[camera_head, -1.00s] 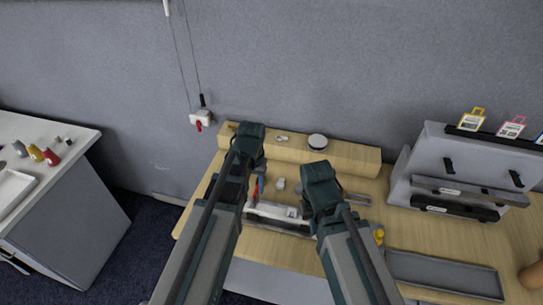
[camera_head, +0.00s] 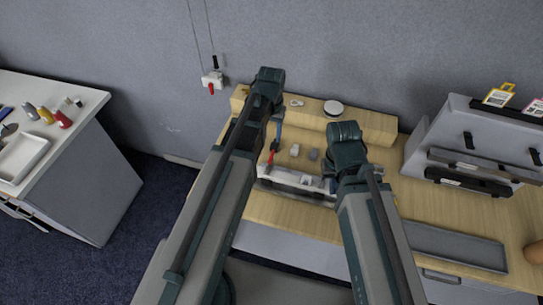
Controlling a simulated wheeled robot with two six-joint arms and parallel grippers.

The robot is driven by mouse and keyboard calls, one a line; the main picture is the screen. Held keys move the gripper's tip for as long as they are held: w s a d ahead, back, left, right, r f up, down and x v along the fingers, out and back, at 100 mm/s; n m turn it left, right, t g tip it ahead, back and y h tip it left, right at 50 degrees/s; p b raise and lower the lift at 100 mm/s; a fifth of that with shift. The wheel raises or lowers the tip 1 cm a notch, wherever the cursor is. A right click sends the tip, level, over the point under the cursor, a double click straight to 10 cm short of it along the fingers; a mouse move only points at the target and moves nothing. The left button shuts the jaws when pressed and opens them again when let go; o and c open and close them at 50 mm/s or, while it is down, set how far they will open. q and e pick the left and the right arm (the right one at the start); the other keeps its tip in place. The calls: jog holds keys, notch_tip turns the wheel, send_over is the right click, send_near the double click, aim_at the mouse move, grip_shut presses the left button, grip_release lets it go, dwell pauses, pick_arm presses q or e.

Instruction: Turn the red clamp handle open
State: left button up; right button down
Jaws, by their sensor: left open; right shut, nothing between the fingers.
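A red handle (camera_head: 271,157) stands at the left end of a long white-and-grey fixture (camera_head: 291,178) on the wooden bench, and a blue-handled item (camera_head: 278,130) is just behind it. My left gripper (camera_head: 252,138) is open, close to the left of the red handle and mostly hidden by my own arm. I cannot tell whether it touches the handle. My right gripper (camera_head: 331,168) is shut and empty near the right end of the fixture, partly hidden by its arm.
A wooden ledge (camera_head: 368,127) bears a round white-topped item (camera_head: 333,108). A wall box with a small red lever (camera_head: 211,87) hangs behind. A grey rack (camera_head: 480,135) and an empty grey tray (camera_head: 455,246) are at right. A white side table (camera_head: 75,130) stands at left.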

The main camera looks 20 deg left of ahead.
aim_at(271, 156)
pick_arm(q)
notch_tip(271, 156, down, 11)
jog(key=b, duration=1)
jog(key=shift+r, duration=0.1)
jog(key=shift+c, duration=0.3)
grip_shut()
